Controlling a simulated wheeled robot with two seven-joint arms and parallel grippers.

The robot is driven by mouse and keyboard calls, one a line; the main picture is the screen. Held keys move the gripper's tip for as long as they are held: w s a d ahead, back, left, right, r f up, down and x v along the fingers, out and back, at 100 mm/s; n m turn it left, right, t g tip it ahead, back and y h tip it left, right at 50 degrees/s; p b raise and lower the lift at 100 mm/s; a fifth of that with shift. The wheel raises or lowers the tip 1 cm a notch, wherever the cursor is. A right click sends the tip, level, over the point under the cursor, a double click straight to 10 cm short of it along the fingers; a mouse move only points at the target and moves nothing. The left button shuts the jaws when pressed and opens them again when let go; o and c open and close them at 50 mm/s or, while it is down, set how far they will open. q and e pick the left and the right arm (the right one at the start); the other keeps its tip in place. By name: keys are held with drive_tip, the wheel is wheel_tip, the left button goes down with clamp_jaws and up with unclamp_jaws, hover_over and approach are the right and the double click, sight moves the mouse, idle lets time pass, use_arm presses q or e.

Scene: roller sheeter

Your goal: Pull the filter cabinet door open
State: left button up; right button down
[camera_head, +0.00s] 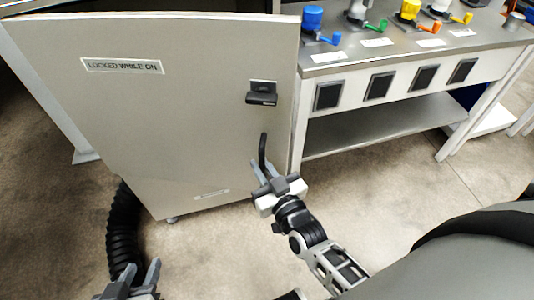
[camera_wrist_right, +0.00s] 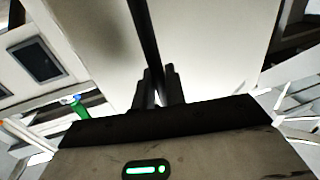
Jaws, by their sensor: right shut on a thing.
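The filter cabinet door (camera_head: 190,130) is a large beige panel with a "LOCKED WHILE ON" label (camera_head: 122,66) and a black latch (camera_head: 262,93). I cannot tell whether it is ajar. A dark upright bar handle (camera_head: 263,147) sits low near its right edge. My right gripper (camera_head: 262,170) is shut on the handle's lower part. In the right wrist view, the handle (camera_wrist_right: 143,30) runs down between the fingers (camera_wrist_right: 157,88), which hide its lower end. My left gripper (camera_head: 141,272) is at the bottom left, its fingers apart and empty, away from the door.
A grey bench (camera_head: 400,50) with coloured valves and dark square panels stands to the right, with a lower shelf (camera_head: 380,128). A black corrugated hose (camera_head: 123,230) hangs by the door's lower left. The floor (camera_head: 220,245) in front is mostly clear.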

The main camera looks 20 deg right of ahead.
drive_tip(key=shift+s+a, duration=0.2)
drive_tip(key=shift+a, duration=0.05)
drive_tip(key=shift+w+d, duration=0.1)
drive_tip(key=c, duration=1.6)
unclamp_jaws()
drive_tip(key=shift+w, duration=0.1)
use_arm(q)
drive_tip(key=shift+w+a+r, duration=0.15)
drive_tip(key=shift+w+a, duration=0.1)
use_arm(e)
drive_tip(key=shift+o, duration=0.2)
use_arm(q)
drive_tip(key=shift+r, duration=0.1)
